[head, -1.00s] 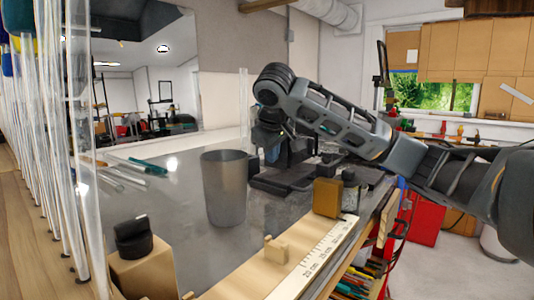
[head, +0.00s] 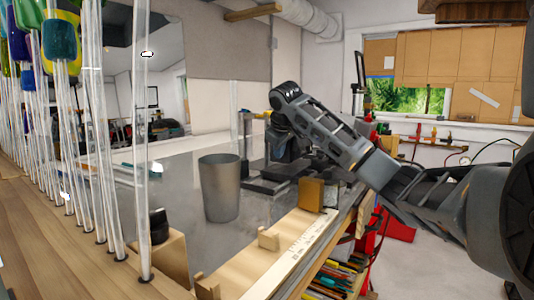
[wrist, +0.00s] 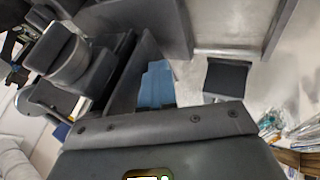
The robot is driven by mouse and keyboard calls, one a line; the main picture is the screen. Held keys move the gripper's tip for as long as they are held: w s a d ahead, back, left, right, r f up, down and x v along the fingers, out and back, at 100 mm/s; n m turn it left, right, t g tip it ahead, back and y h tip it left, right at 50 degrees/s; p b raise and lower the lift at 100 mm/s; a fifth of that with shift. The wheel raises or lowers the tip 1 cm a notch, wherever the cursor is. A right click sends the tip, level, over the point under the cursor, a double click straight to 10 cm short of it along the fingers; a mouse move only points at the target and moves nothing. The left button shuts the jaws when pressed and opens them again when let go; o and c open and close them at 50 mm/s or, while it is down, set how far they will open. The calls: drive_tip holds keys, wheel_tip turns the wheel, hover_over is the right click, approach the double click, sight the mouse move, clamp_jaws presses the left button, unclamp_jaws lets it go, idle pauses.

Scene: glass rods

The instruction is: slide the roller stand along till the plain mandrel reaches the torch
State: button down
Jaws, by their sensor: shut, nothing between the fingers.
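Dark metal equipment, which looks like the roller stand, stands on the grey bench (head: 180,180); its flat dark base (head: 268,187) shows in the head view. My gripper (head: 284,150) points down among the dark parts above this base. It is shut and empty; whether it touches the stand I cannot tell. Its fingertips blend into the dark parts. In the wrist view, dark plates and a round dark part (wrist: 68,62) are close by. I cannot pick out the plain mandrel or the torch for certain in either view.
A grey cup (head: 219,190) stands in front of the dark equipment. A brass-coloured block (head: 311,194), a ruler strip (head: 305,243) and a notched wooden block (head: 268,239) lie along the front edge. Upright clear glass rods (head: 143,150) line the left.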

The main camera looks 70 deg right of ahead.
sight(289, 146)
drive_tip(key=d, duration=0.2)
drive_tip(key=s+d+p, duration=0.1)
drive_tip(key=d, duration=0.4)
drive_tip(key=shift+s, duration=0.3)
